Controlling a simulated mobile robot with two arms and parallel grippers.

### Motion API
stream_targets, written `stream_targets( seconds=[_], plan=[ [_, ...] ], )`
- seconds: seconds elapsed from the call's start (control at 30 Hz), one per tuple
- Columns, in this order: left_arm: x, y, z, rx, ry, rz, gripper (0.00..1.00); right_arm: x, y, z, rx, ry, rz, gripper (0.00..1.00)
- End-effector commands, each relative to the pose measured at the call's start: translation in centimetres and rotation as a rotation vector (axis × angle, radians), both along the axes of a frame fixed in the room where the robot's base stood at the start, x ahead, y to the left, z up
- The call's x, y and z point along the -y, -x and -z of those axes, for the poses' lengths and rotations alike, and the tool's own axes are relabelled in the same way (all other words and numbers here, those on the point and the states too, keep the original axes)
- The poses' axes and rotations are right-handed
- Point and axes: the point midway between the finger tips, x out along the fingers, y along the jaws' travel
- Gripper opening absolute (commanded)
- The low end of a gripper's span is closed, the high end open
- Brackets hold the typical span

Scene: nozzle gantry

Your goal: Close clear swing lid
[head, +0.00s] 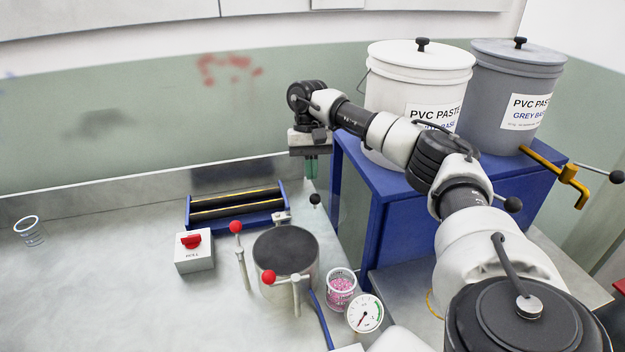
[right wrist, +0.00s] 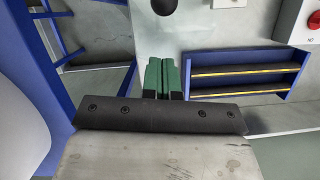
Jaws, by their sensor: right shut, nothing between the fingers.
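I cannot make out the clear swing lid with certainty in either view. My right gripper (head: 311,168) hangs fingers-down beside the left edge of the blue stand, above the metal bench. Its green fingers (right wrist: 161,78) are together and empty in the right wrist view. A black ball knob (head: 315,199) is below the gripper in the head view; what it is fixed to is unclear. A round pot with a dark top (head: 286,250) stands in front of it, with red-knobbed levers (head: 236,228) beside it. My left gripper is out of view.
A blue roller rack (head: 236,209) is left of the gripper and also shows in the right wrist view (right wrist: 245,72). A white switch box (head: 194,252), pink-filled cup (head: 341,288) and dial gauge (head: 365,313) surround the pot. White (head: 418,75) and grey (head: 515,90) buckets stand on the blue stand (head: 395,190).

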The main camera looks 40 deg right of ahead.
Motion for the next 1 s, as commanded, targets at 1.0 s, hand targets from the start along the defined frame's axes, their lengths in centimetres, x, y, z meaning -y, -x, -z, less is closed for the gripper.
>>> stream_targets(
  seconds=[1.0],
  plan=[
    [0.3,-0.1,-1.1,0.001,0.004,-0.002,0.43,-2.2,2.8,0.3,0.005,-0.001,0.026,0.0]
  ],
)
